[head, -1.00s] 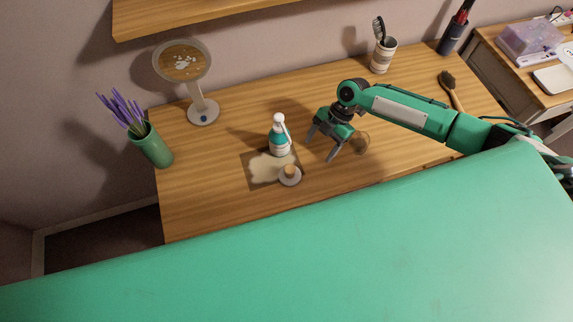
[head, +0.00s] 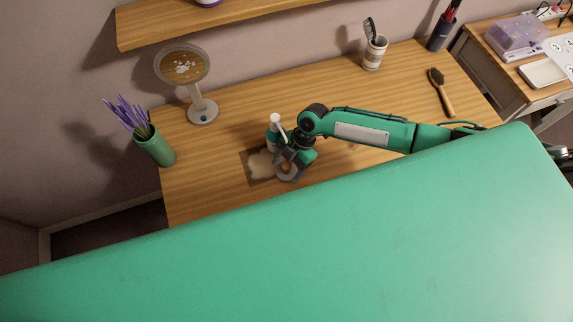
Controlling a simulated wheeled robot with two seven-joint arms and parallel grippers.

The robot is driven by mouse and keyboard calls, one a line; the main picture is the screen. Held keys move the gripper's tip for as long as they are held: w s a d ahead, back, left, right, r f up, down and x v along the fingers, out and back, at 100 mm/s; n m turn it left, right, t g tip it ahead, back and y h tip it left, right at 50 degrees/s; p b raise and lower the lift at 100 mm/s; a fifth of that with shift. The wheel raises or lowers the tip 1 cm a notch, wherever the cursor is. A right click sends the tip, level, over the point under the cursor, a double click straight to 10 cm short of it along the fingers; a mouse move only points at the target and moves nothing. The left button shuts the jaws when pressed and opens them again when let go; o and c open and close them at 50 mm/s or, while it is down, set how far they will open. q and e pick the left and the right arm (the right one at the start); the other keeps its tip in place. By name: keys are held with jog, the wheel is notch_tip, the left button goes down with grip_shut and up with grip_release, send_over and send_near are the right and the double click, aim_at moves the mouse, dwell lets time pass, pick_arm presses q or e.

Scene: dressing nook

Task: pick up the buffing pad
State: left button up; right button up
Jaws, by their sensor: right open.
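The buffing pad (head: 284,176), a pale round disc with a tan knob, lies at the right front corner of a dark mat (head: 250,158) on the wooden table. It is partly hidden by my right gripper (head: 288,172). The gripper is open, pointing down, with its fingers around or just above the pad's knob; I cannot tell whether they touch it. A teal and white pump bottle (head: 272,133) stands right behind, partly covered by the gripper. My left gripper is out of view.
A pale patch (head: 261,166) covers part of the mat. A round mirror (head: 182,65) and a green vase (head: 154,149) stand to the left. The table's left front is clear.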

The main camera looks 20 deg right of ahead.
jog(key=shift+f, duration=0.15)
jog(key=c, duration=0.7)
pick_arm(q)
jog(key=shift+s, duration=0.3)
pick_arm(e)
jog(key=shift+c, duration=0.2)
jog(key=shift+b, duration=0.65)
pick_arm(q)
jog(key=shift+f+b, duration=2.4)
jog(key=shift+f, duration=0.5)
pick_arm(e)
jog(key=s, duration=1.8)
jog(key=shift+d+r, duration=0.3)
